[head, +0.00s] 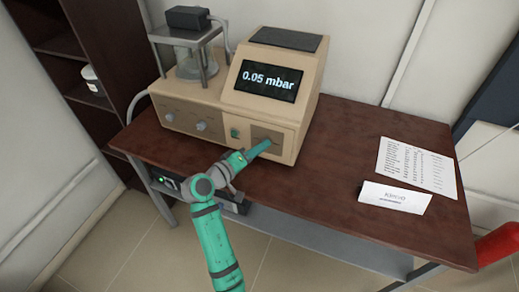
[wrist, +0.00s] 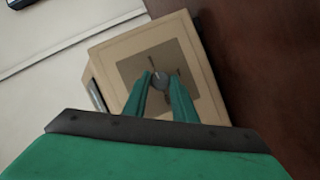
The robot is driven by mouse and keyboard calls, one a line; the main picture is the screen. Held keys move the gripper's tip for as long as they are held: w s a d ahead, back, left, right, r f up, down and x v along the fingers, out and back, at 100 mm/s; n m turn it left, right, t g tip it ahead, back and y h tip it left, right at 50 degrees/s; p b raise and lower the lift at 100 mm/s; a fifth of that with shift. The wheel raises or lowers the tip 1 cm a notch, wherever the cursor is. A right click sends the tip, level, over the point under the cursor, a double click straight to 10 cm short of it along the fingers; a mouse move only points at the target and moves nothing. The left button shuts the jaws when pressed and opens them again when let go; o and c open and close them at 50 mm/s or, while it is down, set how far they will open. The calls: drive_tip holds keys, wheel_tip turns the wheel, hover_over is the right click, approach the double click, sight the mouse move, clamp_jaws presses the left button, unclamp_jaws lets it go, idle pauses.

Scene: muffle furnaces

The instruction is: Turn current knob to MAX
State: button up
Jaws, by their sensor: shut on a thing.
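The beige machine (head: 277,95) stands on the dark table, with its display (head: 268,82) reading 0.05 mbar. A grey round knob (wrist: 160,80) sits on a brown square panel (wrist: 142,70) on the machine's front; the panel shows at the lower right of the machine in the head view (head: 258,133). My gripper (wrist: 160,84) is shut on this knob, one teal finger on each side. In the head view my gripper (head: 267,144) hides the knob. Marks on the panel around the knob are too small to read.
A printed sheet (head: 416,163) and a white card (head: 395,197) lie on the table's right (head: 330,150).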

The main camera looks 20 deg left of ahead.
drive_tip(key=shift+m, duration=0.3)
idle(0.4)
drive_tip(key=o, duration=1)
drive_tip(key=shift+o, duration=0.2)
drive_tip(key=v, duration=1)
drive_tip(key=shift+s+r, duration=0.2)
drive_tip(key=shift+s, duration=0.2)
drive_tip(key=shift+w+d, duration=0.1)
